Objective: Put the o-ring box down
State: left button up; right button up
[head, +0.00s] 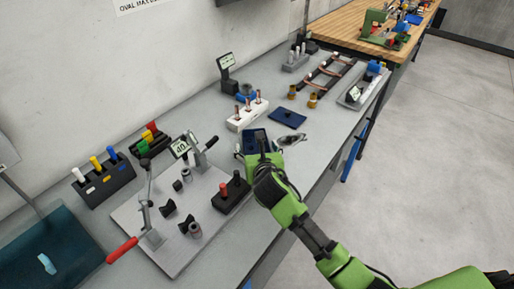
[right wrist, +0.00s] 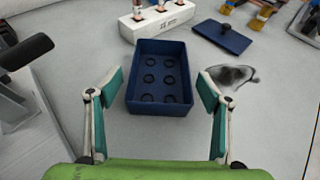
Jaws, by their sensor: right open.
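The o-ring box (right wrist: 160,78) is a small dark blue open tray with several black o-rings inside. It rests on the grey bench top, and in the head view it shows partly behind my right gripper (head: 257,150). In the right wrist view my right gripper (right wrist: 158,112) is open, its two teal-padded fingers standing apart on either side of the box's near end. Neither finger appears to touch the box. My left gripper is not in the head view.
A blue lid (right wrist: 222,36) lies flat behind the box, and a white block with copper pieces (right wrist: 157,18) stands behind it. A grey, crumpled-looking item (right wrist: 232,74) lies to its right. A metal fixture plate (head: 150,225) with a red-handled lever is to the left.

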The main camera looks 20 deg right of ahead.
jog(key=shift+r, duration=0.15)
jog(key=v, duration=0.7)
jog(key=shift+s+r, duration=0.1)
jog(key=shift+s, duration=0.15)
dwell(0.3)
